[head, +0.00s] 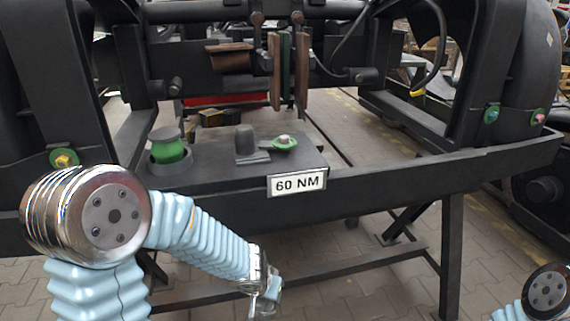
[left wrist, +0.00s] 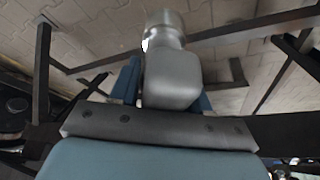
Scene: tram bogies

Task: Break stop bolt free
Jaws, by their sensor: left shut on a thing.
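A bolt with a pale head on a green washer (head: 285,141) stands on the black plate of the bogie frame, behind a white "60 NM" sign (head: 297,183). I cannot tell for sure that it is the stop bolt. My left gripper (head: 266,290) hangs low in front of the frame's front beam, below and apart from the bolt. In the left wrist view, its blue fingers are shut around a smooth grey tool (left wrist: 172,80) with a rounded body and a cylindrical end. In the head view the tool is mostly hidden. My right gripper is out of view.
A green cylinder (head: 168,147) and a black stub (head: 246,142) stand on the same plate. The black front beam (head: 400,170) and a leg (head: 452,245) border open paved floor.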

